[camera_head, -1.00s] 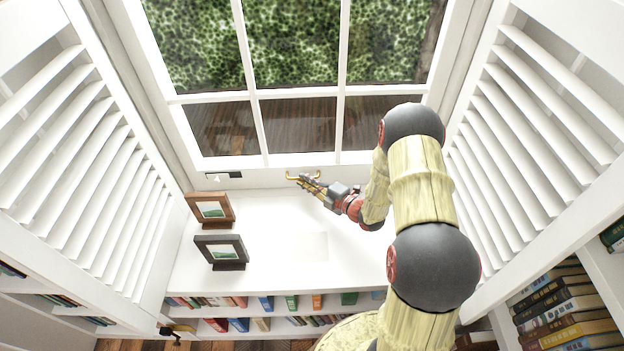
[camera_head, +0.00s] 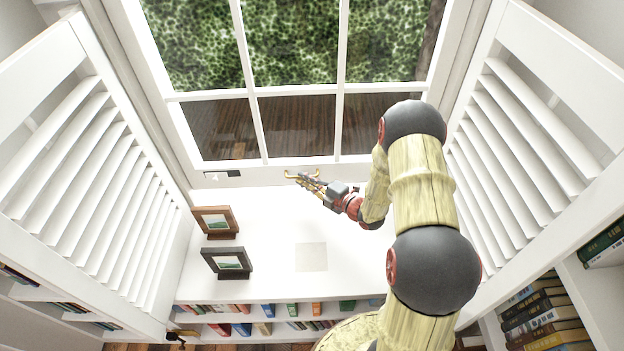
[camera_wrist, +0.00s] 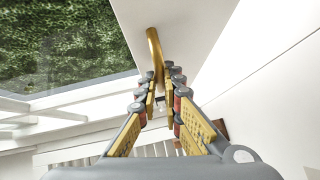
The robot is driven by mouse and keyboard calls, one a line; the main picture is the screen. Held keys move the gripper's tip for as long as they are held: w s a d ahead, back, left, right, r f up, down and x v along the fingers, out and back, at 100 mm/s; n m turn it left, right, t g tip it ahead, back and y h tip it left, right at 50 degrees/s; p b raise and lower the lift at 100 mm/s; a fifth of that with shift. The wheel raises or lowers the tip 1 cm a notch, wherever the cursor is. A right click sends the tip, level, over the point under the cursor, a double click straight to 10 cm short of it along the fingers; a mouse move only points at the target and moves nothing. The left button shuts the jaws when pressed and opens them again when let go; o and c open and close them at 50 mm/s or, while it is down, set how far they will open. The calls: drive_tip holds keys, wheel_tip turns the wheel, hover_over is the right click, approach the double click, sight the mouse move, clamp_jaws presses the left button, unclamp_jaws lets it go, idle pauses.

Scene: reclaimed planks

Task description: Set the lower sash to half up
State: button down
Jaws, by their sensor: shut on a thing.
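The white-framed window sash (camera_head: 260,92) fills the top of the head view, with green foliage behind its panes. A curved brass handle (camera_head: 288,174) sits on its bottom rail. It also shows in the wrist view (camera_wrist: 152,42), running down between my fingertips. My gripper (camera_head: 303,179) is at this handle, shut on it; its fingers show in the wrist view (camera_wrist: 163,78). The fingertips hide part of the handle. A small dark strip with a pale pointer (camera_head: 215,176) is left of the handle. I cannot tell if there is a gap under the rail.
Two framed pictures, one brown (camera_head: 216,222) and one dark (camera_head: 227,262), stand on the left of the white sill. A pale square (camera_head: 311,257) lies mid-sill. Louvred shutters stand left (camera_head: 110,180) and right (camera_head: 540,150). Book shelves are below. The sill's middle is mostly clear.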

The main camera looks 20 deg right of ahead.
wheel_tip(320, 180, up, 7)
drive_tip(key=p, duration=0.5)
drive_tip(key=shift+r, duration=0.15)
drive_tip(key=c, duration=2)
unclamp_jaws()
drive_tip(key=shift+o, duration=0.2)
drive_tip(key=v, duration=1.2)
drive_tip(key=shift+s, duration=0.15)
